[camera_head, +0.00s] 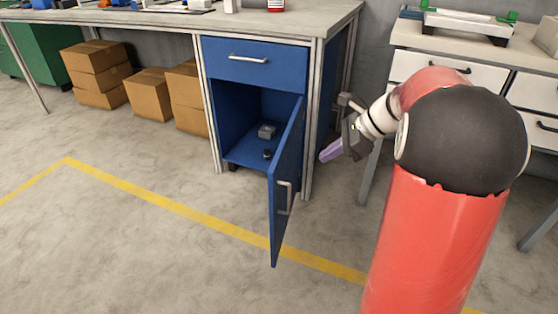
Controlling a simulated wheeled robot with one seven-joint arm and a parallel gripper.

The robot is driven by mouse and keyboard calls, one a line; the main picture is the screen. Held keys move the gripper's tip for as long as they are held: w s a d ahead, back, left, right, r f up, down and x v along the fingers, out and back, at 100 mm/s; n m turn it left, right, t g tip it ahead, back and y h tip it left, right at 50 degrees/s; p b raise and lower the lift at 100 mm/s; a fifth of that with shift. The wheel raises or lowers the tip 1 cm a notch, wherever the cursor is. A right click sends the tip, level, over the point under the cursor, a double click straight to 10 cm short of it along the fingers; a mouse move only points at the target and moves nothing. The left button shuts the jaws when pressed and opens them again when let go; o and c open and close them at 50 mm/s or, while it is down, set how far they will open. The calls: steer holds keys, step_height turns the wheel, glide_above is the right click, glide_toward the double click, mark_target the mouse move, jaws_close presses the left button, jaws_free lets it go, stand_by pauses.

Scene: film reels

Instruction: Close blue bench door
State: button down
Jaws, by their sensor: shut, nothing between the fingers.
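The blue bench door (286,190) stands wide open, swung out toward me from the right side of the blue cabinet (218,124) under the bench. A silver handle (284,197) is on the door's face. Inside the open compartment are a small grey object (266,131) and a small dark one (267,154). My gripper (330,154) is to the right of the door, beside the bench's right leg, apart from the door in the picture. Its purple fingers are together and hold nothing. My red arm hides part of the area at right.
A shut blue drawer (253,64) is above the compartment. Cardboard boxes (100,72) sit under the bench at left. A second bench with white drawers (418,66) stands behind my arm. Open concrete floor with a yellow line (180,209) lies in front.

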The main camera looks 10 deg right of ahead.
steer(key=w+d+m, duration=0.1)
steer(key=w, duration=0.1)
glide_toward(277, 172)
step_height(277, 172, down, 4)
steer(key=a, duration=0.2)
steer(key=shift+w+a+f+m+b, duration=0.15)
steer(key=shift+w+a+m+b, duration=0.25)
steer(key=shift+w+a, duration=0.35)
